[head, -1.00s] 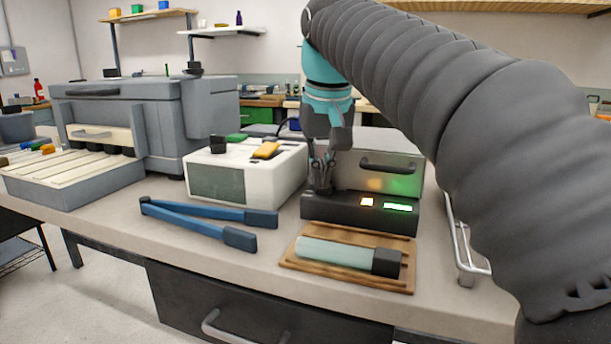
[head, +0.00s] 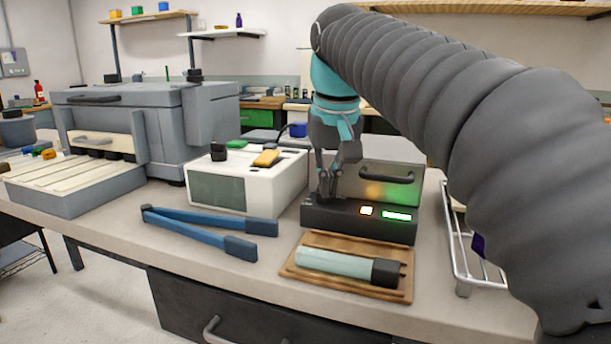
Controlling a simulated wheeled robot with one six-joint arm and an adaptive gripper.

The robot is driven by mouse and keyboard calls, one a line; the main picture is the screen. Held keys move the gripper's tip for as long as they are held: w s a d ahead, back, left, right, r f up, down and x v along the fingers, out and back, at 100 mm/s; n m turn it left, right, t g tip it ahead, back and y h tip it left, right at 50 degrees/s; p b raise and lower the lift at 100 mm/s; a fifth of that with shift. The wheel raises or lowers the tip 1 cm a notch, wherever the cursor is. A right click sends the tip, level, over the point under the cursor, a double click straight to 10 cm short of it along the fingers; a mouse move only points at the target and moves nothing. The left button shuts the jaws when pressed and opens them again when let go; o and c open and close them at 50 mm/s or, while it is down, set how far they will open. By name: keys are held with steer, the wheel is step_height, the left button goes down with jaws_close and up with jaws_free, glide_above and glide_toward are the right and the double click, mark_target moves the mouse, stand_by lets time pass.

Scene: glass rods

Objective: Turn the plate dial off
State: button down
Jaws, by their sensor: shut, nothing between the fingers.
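I cannot make out a separate dial; the fingers cover that part. Whether the fingertips touch the unit is unclear.
A pale green cylinder with a black end (head: 336,263) lies on a wooden board (head: 299,277) in front. Blue tongs (head: 205,223) lie front left. A white box (head: 233,183) stands left of my gripper. A wire rack (head: 462,255) is at right, partly behind my arm.

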steer(key=shift+w+d+p, duration=0.25)
steer(key=shift+d+p, duration=0.3)
steer(key=shift+d, duration=0.05)
stand_by(0.4)
steer(key=shift+s, duration=0.1)
steer(key=shift+s+d, duration=0.2)
steer(key=shift+s, duration=0.05)
step_height(320, 180, up, 6)
stand_by(0.8)
steer(key=shift+a, duration=0.1)
